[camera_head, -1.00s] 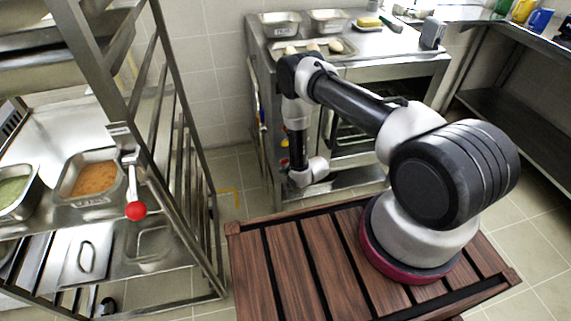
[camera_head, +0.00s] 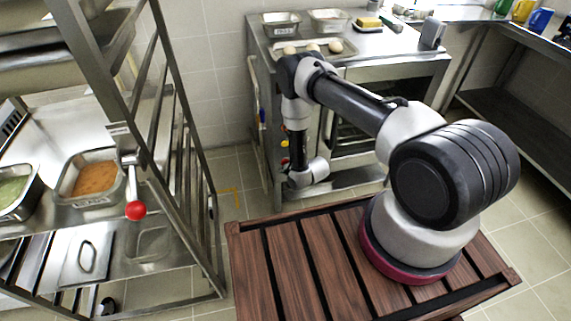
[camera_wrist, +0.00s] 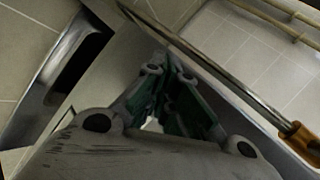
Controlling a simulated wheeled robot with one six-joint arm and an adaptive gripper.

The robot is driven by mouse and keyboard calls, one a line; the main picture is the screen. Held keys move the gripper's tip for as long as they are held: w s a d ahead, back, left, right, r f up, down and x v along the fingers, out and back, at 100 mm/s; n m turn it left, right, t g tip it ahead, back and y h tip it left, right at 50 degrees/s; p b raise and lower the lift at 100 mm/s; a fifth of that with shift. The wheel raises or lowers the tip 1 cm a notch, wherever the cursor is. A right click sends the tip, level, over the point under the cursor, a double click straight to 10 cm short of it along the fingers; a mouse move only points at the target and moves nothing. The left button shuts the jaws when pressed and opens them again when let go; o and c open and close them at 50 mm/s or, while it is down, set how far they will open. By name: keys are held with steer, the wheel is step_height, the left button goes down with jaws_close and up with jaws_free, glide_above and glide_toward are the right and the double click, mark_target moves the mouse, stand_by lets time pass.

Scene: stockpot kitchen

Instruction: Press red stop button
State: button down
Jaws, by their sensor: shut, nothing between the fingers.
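A small red spot (camera_head: 285,161), which may be the red stop button, shows low on the left side of the steel counter unit, just below a yellow spot (camera_head: 284,143). It is too small to make out its form, and my arm's lower links are just right of it. My gripper (camera_wrist: 172,68) is shut and empty in the wrist view, its green-sided fingers together. In the head view my wrist hangs beside the counter unit's front left corner, and the fingers cannot be made out. No red button can be made out in the wrist view.
A steel rack at left holds food pans (camera_head: 92,180) and a lever with a red ball knob (camera_head: 135,210). The steel counter unit (camera_head: 380,68) bears trays and pale round items. The wrist view shows a metal rod with an orange-brown end (camera_wrist: 303,139). Tiled floor lies between rack and counter.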

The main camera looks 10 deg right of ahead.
steer(key=shift+s, duration=0.45)
steer(key=shift+s, duration=0.1)
steer(key=s, duration=0.4)
steer(key=shift+s, duration=0.4)
stand_by(0.6)
